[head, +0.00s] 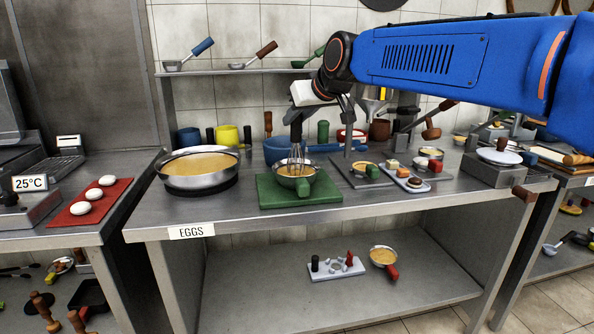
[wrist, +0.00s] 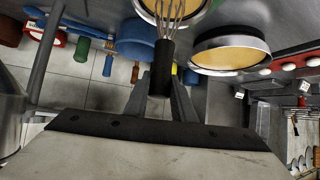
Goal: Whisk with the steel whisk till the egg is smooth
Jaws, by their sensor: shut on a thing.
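My gripper (head: 297,122) is shut on the black handle of the steel whisk (head: 296,156). In the wrist view the gripper (wrist: 162,82) holds the whisk handle (wrist: 162,60) between its fingers. The whisk points down, its wires inside a small steel bowl (head: 296,184) with yellow egg in it. The bowl stands on a green board (head: 268,193) at the counter's front. The bowl also shows at the top edge of the wrist view (wrist: 203,14), partly cut off. Whether the egg is smooth is too small to tell.
A wide steel pan (head: 198,182) of yellow liquid stands left of the board. A blue pan (head: 277,151) is behind the bowl. A tray (head: 414,184) with small items lies to the right. Another egg-filled pan (head: 384,257) is on the lower shelf.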

